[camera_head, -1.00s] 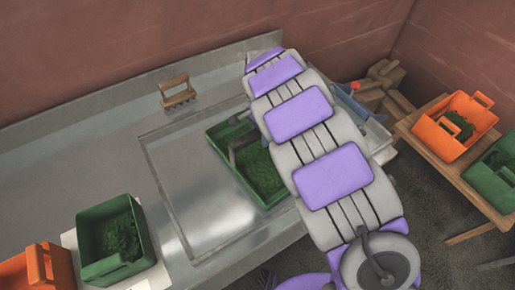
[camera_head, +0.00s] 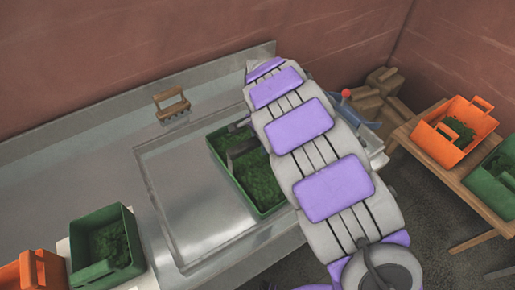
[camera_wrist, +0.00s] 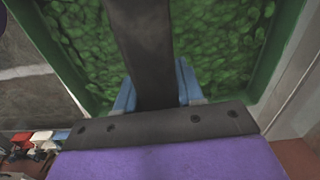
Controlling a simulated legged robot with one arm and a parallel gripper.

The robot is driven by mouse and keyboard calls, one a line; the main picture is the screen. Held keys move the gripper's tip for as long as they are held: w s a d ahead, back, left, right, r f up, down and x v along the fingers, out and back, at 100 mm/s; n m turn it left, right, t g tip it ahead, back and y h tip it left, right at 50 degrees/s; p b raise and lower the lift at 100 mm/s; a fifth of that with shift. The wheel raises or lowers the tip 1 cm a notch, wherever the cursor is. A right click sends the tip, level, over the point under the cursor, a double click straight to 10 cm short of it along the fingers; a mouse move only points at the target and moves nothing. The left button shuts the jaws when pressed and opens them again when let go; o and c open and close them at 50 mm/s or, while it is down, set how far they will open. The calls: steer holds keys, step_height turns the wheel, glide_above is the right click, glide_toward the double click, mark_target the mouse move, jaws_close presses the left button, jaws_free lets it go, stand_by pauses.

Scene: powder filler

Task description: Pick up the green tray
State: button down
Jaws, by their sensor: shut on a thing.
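The green tray (camera_head: 211,156) lies in the middle of the metal worktop, inside a shallow square outline, and is filled with leafy green stuff. My arm crosses in front of it and hides its right side. In the wrist view, the tray's green wall (camera_wrist: 287,60) and a dark handle bar (camera_wrist: 150,45) show close up. The blue fingers of my gripper (camera_wrist: 156,90) are shut on this bar, one on each side. In the head view my gripper is mostly hidden behind my arm. I cannot tell whether the tray is clear of the surface.
A green bin (camera_head: 80,223) and an orange bin (camera_head: 30,270) stand at the front left. At the right, a wooden table (camera_head: 415,150) holds an orange bin (camera_head: 448,150) and a green bin (camera_head: 485,185).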

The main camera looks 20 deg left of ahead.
steer(key=a+r, duration=0.3)
steer(key=a, duration=0.1)
steer(key=s+d+r+p, duration=0.1)
steer(key=s+d, duration=0.2)
steer(key=s, duration=0.5)
steer(key=s+d+r+p, duration=0.1)
steer(key=s+d, duration=0.2)
steer(key=s, duration=0.5)
step_height(320, 180, up, 6)
steer(key=p, duration=0.3)
steer(key=shift+w+r+p, duration=0.15)
steer(key=shift+r+p, duration=0.1)
steer(key=shift+p, duration=0.1)
